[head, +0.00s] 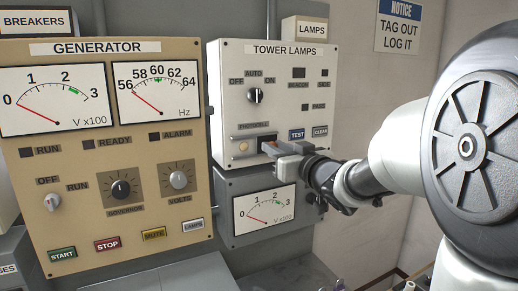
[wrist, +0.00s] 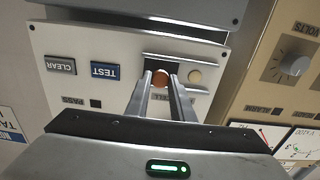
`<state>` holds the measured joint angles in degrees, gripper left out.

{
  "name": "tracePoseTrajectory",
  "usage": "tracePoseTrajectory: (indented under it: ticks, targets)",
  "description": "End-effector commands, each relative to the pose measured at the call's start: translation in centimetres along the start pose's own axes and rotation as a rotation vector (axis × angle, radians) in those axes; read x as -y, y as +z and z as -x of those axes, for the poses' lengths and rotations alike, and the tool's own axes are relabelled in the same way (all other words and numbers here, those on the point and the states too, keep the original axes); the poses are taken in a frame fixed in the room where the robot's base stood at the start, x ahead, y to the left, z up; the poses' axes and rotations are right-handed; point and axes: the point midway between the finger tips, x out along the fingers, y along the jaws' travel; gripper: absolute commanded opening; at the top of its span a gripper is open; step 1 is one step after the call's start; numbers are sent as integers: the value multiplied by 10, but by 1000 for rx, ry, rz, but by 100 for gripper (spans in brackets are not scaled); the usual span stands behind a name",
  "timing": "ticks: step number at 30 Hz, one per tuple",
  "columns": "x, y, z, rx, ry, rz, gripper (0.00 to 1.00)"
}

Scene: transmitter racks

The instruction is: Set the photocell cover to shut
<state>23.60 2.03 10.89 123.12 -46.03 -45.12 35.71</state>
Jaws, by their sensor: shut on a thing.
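The photocell unit is a dark slot with a pale border low on the tower lamps panel (head: 290,68). The cream round photocell (head: 243,147) shows uncovered at the slot's left in the head view, and at the right in the upside-down wrist view (wrist: 195,76). The photocell cover's orange-brown knob (wrist: 161,82) is beside it, toward the test button. My gripper (head: 270,148) reaches in from the right, its fingers (wrist: 161,77) shut on the knob from both sides. The fingers hide part of the slot and the knob's edges.
A voltmeter (head: 265,211) sits just below. The generator panel (head: 108,185) with its knobs stands at the left. Free room lies in front of the panels.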

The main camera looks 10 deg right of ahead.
Motion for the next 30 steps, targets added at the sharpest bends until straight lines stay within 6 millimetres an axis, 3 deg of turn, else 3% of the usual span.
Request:
tracePoseTrajectory:
  ticks: [5, 15, 26, 27, 30]
  targets:
    - [3, 0, 0, -1, -1, 0, 0]
    - [65, 2, -1, -3, -6, 1, 0]
    - [72, 0, -1, -1, -6, 0, 0]
    - [72, 0, -1, -1, -7, 0, 26]
    - [72, 0, -1, -1, -6, 0, 39]
